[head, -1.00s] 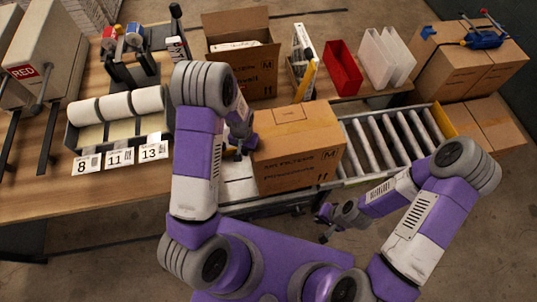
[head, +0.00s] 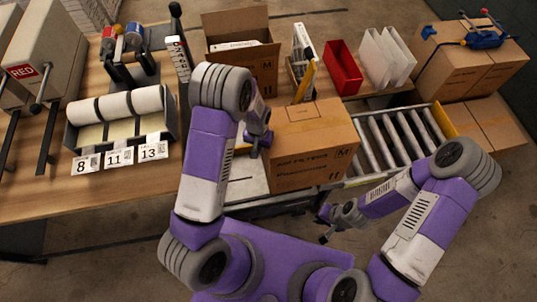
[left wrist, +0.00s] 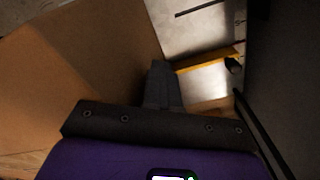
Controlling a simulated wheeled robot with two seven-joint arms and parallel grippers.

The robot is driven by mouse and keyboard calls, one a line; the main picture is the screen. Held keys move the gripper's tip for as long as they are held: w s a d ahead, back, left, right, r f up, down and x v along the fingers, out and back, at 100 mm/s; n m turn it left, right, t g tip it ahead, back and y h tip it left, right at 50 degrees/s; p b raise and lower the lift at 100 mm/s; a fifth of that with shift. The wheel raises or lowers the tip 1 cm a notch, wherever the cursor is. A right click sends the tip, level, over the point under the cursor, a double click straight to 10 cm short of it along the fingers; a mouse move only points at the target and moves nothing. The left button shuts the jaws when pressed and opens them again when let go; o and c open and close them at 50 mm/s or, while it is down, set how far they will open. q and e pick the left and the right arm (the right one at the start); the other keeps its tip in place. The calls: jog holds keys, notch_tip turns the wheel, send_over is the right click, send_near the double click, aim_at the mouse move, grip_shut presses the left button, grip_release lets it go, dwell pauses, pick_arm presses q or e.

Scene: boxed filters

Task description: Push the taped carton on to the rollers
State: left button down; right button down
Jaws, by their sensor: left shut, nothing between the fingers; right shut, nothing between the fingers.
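The taped carton (head: 308,160) is a closed brown box with printing on its front. It stands upright at the left end of the rollers (head: 392,138), and its right side covers their nearest end in the head view. My left gripper (head: 256,150) is shut and empty at the carton's left side; whether it touches is hard to tell. In the left wrist view the shut fingers (left wrist: 160,85) point along a brown cardboard face (left wrist: 95,60). My right gripper (head: 325,225) is shut and empty, low in front of the rollers.
An open carton (head: 240,60), a red bin (head: 342,68) and white dividers (head: 387,57) stand behind. A rack of white rolls (head: 118,105) is on the left. Stacked boxes (head: 465,75) stand at the right. Most of the roller bed is clear.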

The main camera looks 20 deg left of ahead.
pick_arm(q)
jog(key=shift+w+d, duration=0.1)
jog(key=d, duration=0.1)
jog(key=w+d, duration=0.2)
jog(key=d, duration=0.1)
jog(key=shift+d+b, duration=0.1)
jog(key=shift+b, duration=0.2)
jog(key=shift+d+f, duration=0.1)
jog(key=shift+w+d+b, duration=0.15)
jog(key=shift+w+d, duration=0.25)
jog(key=shift+d, duration=0.3)
jog(key=shift+w+d+b, duration=0.15)
jog(key=shift+w+d, duration=0.2)
jog(key=shift+d, duration=0.35)
jog(key=shift+w+d+b, duration=0.15)
jog(key=shift+w+d, duration=0.25)
jog(key=shift+d, duration=0.4)
